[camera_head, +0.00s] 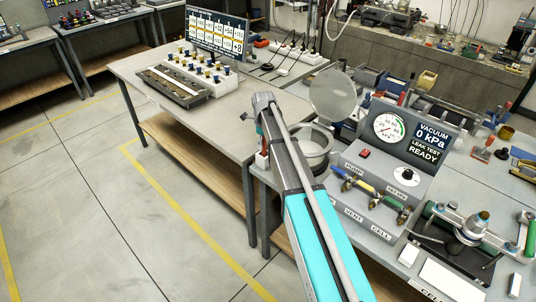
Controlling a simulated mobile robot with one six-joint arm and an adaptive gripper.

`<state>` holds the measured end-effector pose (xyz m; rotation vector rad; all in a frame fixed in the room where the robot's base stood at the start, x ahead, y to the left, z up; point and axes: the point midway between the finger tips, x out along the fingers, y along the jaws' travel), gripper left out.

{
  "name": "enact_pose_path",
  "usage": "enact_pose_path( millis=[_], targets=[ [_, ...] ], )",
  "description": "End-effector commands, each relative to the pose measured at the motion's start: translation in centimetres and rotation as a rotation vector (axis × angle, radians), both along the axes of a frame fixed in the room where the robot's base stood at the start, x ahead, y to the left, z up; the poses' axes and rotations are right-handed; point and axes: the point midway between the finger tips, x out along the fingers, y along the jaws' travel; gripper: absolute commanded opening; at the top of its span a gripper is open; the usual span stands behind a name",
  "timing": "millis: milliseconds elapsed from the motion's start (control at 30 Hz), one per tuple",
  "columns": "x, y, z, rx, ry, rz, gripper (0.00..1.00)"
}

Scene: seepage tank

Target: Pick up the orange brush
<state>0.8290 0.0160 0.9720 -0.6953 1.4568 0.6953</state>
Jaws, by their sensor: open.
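I cannot make out the orange brush with certainty. A small orange-red tool (482,153) lies on the right bench, behind and to the right of the vacuum gauge box; it is too small to tell if it is a brush. My arm reaches up from the bottom middle, over the gap between the two benches, well to the left of that tool.
The vacuum gauge box (355,205) with valves stands right of my arm. A clear-walled tank (313,150) with its round lid raised (338,97) is beside it. A clamp fixture (470,235) stands front right. The left bench (232,112) has bare top near me.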

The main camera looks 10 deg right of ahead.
Motion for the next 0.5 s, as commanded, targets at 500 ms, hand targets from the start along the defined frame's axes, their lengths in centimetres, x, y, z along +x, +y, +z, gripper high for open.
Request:
enact_pose_path(
  millis=[500],
  targets=[
    [0.01,-0.02,-0.81,0.000,0.000,0.000,0.70]
  ],
)
